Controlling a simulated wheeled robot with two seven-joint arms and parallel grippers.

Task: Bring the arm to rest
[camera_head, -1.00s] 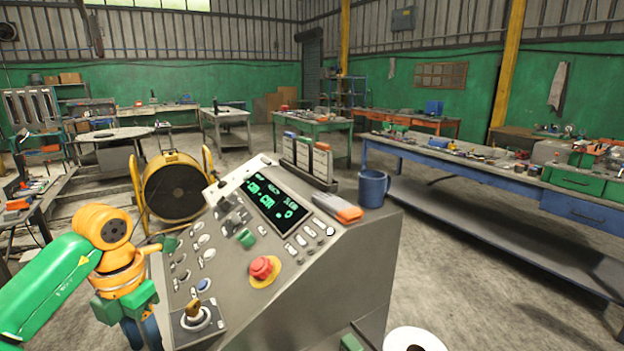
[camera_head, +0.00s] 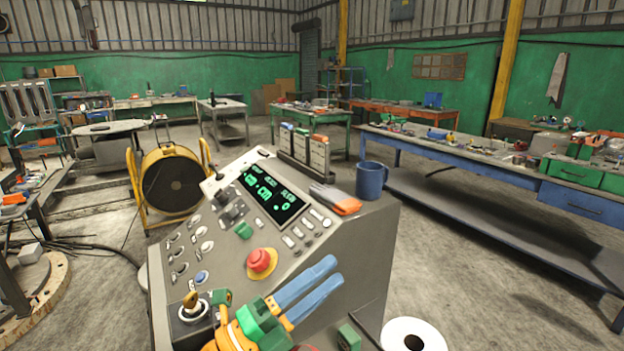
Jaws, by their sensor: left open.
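My left gripper (camera_head: 333,272) reaches up from the bottom middle, in front of the control console (camera_head: 345,240). Its two blue fingers point up and to the right across the console's front edge, slightly apart, with nothing visible between them. Its orange and green body sits at the bottom edge, and the rest of the arm is out of the picture. My right gripper is not in view.
The console carries a red stop button (camera_head: 260,260), a lit green display (camera_head: 270,195), an orange-and-grey object (camera_head: 335,199) and a blue mug (camera_head: 371,180). A white roll (camera_head: 414,335) is at the bottom right. A yellow reel (camera_head: 172,182) stands behind.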

